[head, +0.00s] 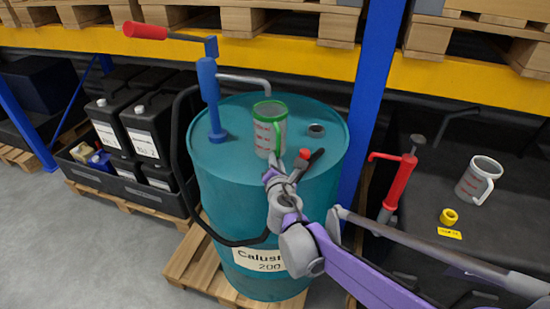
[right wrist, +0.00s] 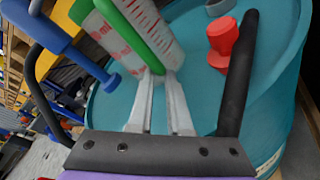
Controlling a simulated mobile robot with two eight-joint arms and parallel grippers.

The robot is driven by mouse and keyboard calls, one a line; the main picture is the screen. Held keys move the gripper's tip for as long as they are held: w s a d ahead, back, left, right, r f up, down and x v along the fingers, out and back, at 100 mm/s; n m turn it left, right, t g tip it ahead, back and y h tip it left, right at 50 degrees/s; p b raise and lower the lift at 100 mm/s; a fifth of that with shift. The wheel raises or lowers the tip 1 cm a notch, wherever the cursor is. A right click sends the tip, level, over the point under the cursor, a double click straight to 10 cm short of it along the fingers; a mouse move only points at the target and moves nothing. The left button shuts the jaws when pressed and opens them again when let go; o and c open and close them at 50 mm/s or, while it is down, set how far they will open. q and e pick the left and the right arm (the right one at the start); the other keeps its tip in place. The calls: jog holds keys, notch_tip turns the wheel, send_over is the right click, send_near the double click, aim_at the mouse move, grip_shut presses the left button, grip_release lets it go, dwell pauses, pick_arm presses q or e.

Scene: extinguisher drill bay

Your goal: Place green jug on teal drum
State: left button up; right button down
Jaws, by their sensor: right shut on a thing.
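The green jug (head: 264,138) is a clear measuring jug with red markings, a green rim and a green handle. It is upright over the top of the teal drum (head: 225,165), near its middle. Whether its base touches the lid I cannot tell. My right gripper (head: 272,176) reaches in from the front right. In the right wrist view its fingers (right wrist: 160,82) are shut on the jug's green handle (right wrist: 135,28). The jug's base is partly hidden by the fingers. My left gripper is not in view.
A blue hand pump (head: 209,95) with a grey spout stands on the drum's left. A red cap (right wrist: 223,42) and a dark bung (head: 317,130) are right of the jug. A blue post rises behind right. A white-handled jug (head: 478,180) and red pump (head: 401,180) are farther right.

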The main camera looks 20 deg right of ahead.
jog(key=x, duration=0.3)
jog(key=shift+w+r, duration=0.2)
jog(key=shift+r, duration=0.15)
jog(key=shift+f, duration=0.85)
jog(key=shift+s, duration=0.2)
jog(key=c, duration=0.8)
grip_release()
jog(key=shift+c, duration=0.2)
jog(key=shift+r, duration=0.1)
